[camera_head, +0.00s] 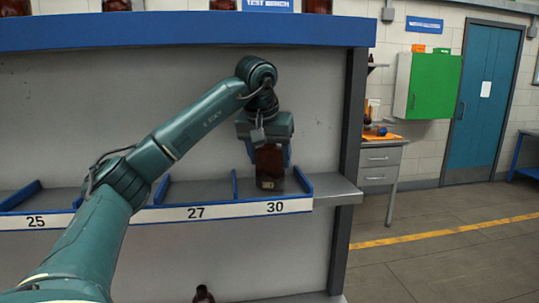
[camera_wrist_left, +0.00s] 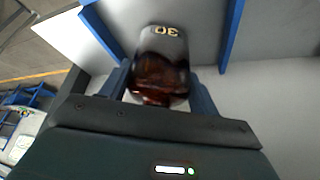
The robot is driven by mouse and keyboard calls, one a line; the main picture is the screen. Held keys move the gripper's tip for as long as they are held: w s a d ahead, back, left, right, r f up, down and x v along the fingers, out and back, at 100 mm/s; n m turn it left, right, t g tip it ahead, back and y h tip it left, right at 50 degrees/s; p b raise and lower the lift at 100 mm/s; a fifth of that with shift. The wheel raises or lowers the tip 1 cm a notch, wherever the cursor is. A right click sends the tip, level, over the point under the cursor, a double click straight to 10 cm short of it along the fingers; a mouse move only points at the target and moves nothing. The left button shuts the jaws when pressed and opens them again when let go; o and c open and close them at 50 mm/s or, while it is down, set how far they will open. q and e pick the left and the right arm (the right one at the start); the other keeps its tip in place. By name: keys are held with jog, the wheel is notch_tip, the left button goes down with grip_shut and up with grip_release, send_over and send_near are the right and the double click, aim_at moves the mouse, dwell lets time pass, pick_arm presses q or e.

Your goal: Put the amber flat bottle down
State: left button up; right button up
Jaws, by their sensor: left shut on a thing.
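The amber flat bottle (camera_head: 269,169) is a dark brown bottle between the fingers of my left gripper (camera_head: 270,150). In the head view it is upright in the bay marked 30 on the shelf, its base at or close to the shelf surface; I cannot tell whether it touches. In the left wrist view the bottle (camera_wrist_left: 162,72) sits between the two blue fingers of my left gripper (camera_wrist_left: 160,85), which is shut on it. The bay's blue dividers stand on both sides of it. My right gripper is not in view.
The shelf's front strip (camera_head: 235,208) carries 27 and 30. The bay at 27 looks empty. Another brown bottle (camera_head: 203,295) stands on the lower level. More bottles stand on the top shelf (camera_head: 180,31). A grey post (camera_head: 348,130) bounds the rack at right.

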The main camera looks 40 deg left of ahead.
aim_at(268, 148)
pick_arm(q)
jog(key=o, duration=1.1)
jog(key=shift+c, duration=0.2)
jog(key=shift+r, duration=0.1)
jog(key=shift+s+r, duration=0.15)
jog(key=shift+r, duration=0.1)
jog(key=b+v, duration=0.1)
jog(key=v, duration=0.1)
jog(key=shift+s+d+r, duration=0.2)
jog(key=shift+s+r, duration=0.05)
jog(key=s+d, duration=0.4)
jog(key=s, duration=0.6)
jog(key=shift+s+d, duration=0.3)
jog(key=shift+s, duration=0.1)
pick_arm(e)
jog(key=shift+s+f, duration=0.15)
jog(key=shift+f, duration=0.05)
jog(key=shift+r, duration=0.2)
